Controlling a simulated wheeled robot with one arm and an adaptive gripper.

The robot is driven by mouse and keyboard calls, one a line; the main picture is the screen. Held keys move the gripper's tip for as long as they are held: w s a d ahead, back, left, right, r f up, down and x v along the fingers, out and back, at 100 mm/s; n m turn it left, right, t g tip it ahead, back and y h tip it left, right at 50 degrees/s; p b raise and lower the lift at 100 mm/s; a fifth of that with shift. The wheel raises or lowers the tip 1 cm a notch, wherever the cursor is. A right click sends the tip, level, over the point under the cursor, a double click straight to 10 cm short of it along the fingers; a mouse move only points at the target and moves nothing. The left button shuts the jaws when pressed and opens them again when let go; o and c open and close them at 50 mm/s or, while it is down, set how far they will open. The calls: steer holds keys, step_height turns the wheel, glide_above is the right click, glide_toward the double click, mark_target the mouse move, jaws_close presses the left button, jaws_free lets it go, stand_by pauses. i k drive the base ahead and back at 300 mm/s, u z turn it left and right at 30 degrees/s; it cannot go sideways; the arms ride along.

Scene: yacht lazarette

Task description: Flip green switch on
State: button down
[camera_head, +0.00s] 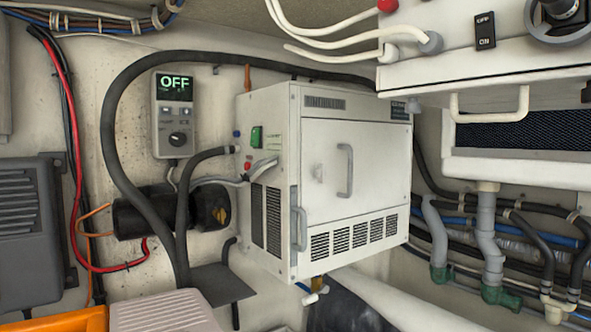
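The green switch (256,137) is a small rocker on the left side face of a white metal cabinet (355,215). It is too small to tell which way it is tipped. A grey control panel (174,115) on the wall to the left of the cabinet reads "OFF" in green letters and has a dark knob. My gripper is not in view.
A thick black hose (112,130) arches over the control panel, and grey cables run into the cabinet below the switch. A red button (248,165) sits just under it. A black cylinder (150,215) is at left. A white unit (480,60) overhangs at upper right.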

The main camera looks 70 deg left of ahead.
mark_target(255, 135)
steer(key=k, duration=0.65)
steer(key=u, duration=2.2)
steer(key=i, duration=0.5)
steer(key=u, duration=0.55)
steer(key=k, duration=1.3)
steer(key=z, duration=0.05)
steer(key=i, duration=0.85)
steer(key=u, duration=0.25)
